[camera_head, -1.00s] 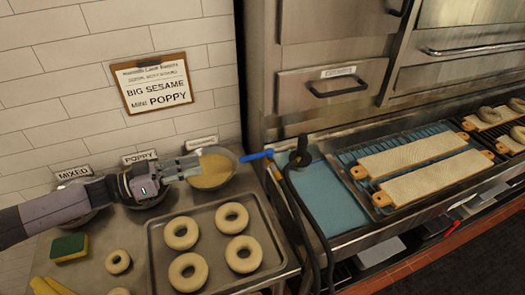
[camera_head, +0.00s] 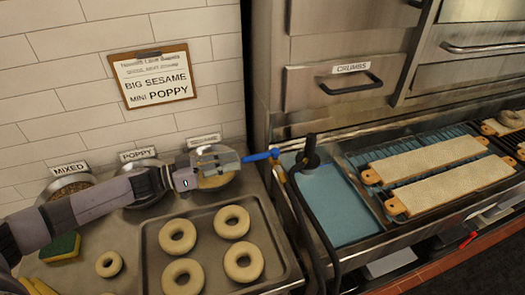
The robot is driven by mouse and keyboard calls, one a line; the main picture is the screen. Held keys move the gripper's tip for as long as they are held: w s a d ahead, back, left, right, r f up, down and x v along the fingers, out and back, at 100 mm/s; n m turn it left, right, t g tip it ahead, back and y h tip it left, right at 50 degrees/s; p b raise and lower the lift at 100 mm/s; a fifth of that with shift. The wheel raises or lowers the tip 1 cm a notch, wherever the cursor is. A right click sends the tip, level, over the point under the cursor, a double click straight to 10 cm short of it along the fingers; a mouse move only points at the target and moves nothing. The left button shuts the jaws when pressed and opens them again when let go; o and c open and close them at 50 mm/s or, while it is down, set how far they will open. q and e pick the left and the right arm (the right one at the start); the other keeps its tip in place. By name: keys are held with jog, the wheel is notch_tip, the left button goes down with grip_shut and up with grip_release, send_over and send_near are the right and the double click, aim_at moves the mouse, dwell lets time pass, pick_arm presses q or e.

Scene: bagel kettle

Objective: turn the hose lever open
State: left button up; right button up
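The blue hose lever (camera_head: 261,155) sticks out to the left from the black hose fitting (camera_head: 308,154) at the edge of the blue water tray. The black hose (camera_head: 315,222) hangs down from that fitting. My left gripper (camera_head: 232,160) is over the right bowl, just left of the lever's free end. Its fingers look spread apart, with nothing seen between them. In this view its tips come very close to the lever; I cannot tell whether they touch. My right gripper is not in view.
Below the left gripper, a metal tray (camera_head: 151,245) holds several bagels. Bowls (camera_head: 68,186) labelled mixed and poppy stand along the wall. Two bagel boards (camera_head: 452,184) lie on the blue rack at right. A green and yellow sponge (camera_head: 62,246) lies at left.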

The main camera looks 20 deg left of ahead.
aim_at(266, 155)
pick_arm(q)
jog(key=p+x, duration=0.2)
jog(key=x, duration=0.7)
jog(key=shift+w+d, duration=0.15)
jog(key=shift+w, duration=0.1)
jog(key=shift+c, duration=0.2)
grip_shut()
